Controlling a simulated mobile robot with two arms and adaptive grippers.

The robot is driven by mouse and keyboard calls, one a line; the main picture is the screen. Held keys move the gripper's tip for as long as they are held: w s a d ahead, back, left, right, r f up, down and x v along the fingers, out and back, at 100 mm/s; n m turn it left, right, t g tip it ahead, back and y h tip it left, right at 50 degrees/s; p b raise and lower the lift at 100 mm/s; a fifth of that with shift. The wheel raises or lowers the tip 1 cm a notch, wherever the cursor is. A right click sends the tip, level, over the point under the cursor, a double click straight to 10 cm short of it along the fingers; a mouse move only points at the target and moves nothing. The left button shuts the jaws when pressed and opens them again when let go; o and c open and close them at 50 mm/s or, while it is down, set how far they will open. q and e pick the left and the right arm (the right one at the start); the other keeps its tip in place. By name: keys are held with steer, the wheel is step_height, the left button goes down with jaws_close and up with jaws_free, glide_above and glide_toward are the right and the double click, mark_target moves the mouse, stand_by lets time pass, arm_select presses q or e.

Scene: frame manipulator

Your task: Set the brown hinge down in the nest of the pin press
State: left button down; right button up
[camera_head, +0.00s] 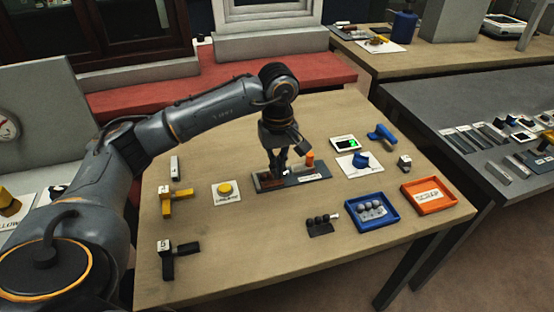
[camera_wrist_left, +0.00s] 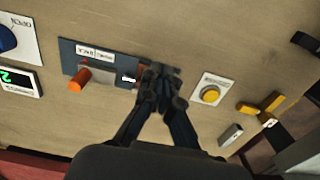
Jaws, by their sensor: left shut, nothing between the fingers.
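The pin press has a dark blue-grey base (camera_head: 318,173) with an upright orange cylinder (camera_head: 309,158), near the middle of the wooden table. In the left wrist view its base (camera_wrist_left: 70,57) also shows, with the orange cylinder (camera_wrist_left: 79,79) and a white label. My left gripper (camera_head: 277,172) points down over the left end of the press. Its fingers (camera_wrist_left: 158,90) are shut with nothing seen between them. A small brown patch (camera_wrist_left: 142,71) shows at the fingertips, probably the brown hinge, mostly hidden by them. I cannot tell whether it is seated in the nest. My right gripper is not in view.
A yellow button on a white card (camera_head: 226,193) stands left of the press. A yellow T-shaped piece (camera_head: 179,202) and a dark one (camera_head: 175,259) lie further left. A blue tray (camera_head: 366,223) and an orange tray (camera_head: 428,208) are at right.

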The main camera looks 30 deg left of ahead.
mark_target(273, 182)
arm_select(q)
step_height(273, 182, down, 6)
steer(key=shift+f+p, duration=0.1)
steer(key=shift+p, duration=0.2)
steer(key=shift+w+a+f+p, duration=0.25)
steer(key=shift+w+a+p, duration=0.1)
steer(key=shift+w+a, duration=1)
steer(key=shift+a, duration=0.2)
steer(key=shift+w+a+f, duration=0.15)
steer(key=shift+w, duration=0.05)
steer(key=shift+w+a+b, duration=0.4)
steer(key=shift+a+b, duration=0.15)
steer(key=shift+b, duration=0.15)
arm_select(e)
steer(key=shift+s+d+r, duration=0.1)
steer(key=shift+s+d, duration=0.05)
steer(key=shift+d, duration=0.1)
